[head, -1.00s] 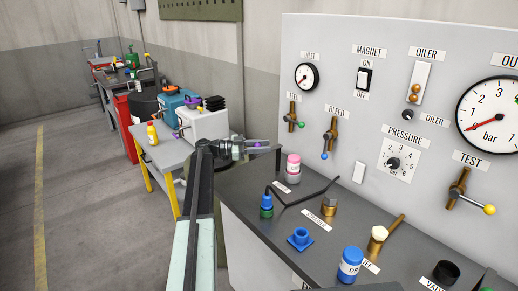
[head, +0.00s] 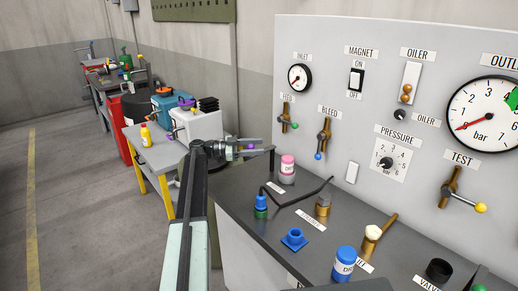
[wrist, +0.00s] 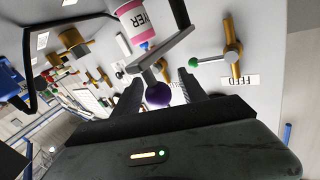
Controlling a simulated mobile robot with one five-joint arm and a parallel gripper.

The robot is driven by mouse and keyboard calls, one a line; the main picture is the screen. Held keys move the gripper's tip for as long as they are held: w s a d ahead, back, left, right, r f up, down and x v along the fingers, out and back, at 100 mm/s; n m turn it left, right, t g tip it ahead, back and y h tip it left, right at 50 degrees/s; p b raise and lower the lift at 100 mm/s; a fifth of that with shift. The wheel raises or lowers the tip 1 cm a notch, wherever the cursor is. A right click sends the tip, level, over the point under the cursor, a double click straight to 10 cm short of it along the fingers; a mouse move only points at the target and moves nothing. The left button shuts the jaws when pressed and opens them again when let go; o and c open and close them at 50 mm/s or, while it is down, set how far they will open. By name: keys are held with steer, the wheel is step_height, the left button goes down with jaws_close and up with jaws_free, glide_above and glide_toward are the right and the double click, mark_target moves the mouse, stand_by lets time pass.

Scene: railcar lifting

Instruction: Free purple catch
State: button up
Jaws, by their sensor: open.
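The purple catch knob (wrist: 159,95) is a round ball on a grey metal lever (wrist: 143,63) in the wrist view. My gripper (wrist: 158,92) is open, with one dark finger on each side of the ball. I cannot tell whether either finger touches it. In the head view my gripper (head: 246,148) reaches the back left end of the dark bench, beside the panel. The catch is small there and largely hidden by my gripper.
A pink-and-white container (head: 287,170) stands just right of my gripper. A bent dark rod (head: 300,200), a blue-topped bottle (head: 261,204) and a blue fitting (head: 294,238) are on the bench. The panel's feed valve (head: 285,117) is close behind. Floor at left is clear.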

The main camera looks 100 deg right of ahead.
steer(key=w, duration=0.7)
